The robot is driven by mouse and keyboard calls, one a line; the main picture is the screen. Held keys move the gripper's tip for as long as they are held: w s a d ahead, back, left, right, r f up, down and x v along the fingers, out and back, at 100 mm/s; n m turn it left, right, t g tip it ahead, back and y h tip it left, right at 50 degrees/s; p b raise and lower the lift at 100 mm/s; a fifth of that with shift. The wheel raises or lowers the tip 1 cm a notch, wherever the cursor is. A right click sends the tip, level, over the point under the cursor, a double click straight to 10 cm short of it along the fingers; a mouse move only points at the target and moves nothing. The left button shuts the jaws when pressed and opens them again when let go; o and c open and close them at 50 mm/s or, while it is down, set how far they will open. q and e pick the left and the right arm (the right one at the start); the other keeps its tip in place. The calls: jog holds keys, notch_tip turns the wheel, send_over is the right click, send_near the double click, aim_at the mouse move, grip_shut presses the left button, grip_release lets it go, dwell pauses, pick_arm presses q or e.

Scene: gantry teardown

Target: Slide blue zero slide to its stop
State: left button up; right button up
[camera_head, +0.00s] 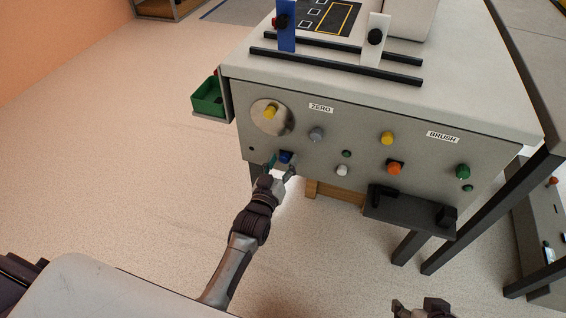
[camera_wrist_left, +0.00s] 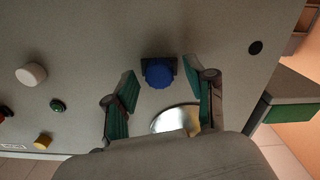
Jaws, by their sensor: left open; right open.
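A round blue knob on a small dark base (camera_head: 285,157) sits on the grey front panel, below the ZERO label. It also shows in the left wrist view (camera_wrist_left: 158,75). My left gripper (camera_head: 281,168) is open in front of the panel. In the left wrist view its green-padded fingers (camera_wrist_left: 162,90) stand on either side of the blue knob, with gaps and no visible grip. A blue upright plate (camera_head: 287,28) with a red knob stands on the dark rails on top. My right gripper (camera_head: 424,308) is at the bottom edge, partly cut off, away from the panel.
A silver disc with a yellow knob (camera_head: 269,112) is above the blue knob. Grey (camera_head: 316,134), white (camera_head: 342,170) and orange (camera_head: 394,168) knobs lie to the right. A dark shelf (camera_head: 410,215) juts out at the lower right. A green bin (camera_head: 208,98) hangs left.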

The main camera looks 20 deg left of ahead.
pick_arm(q)
jog(key=shift+w, duration=0.35)
grip_shut()
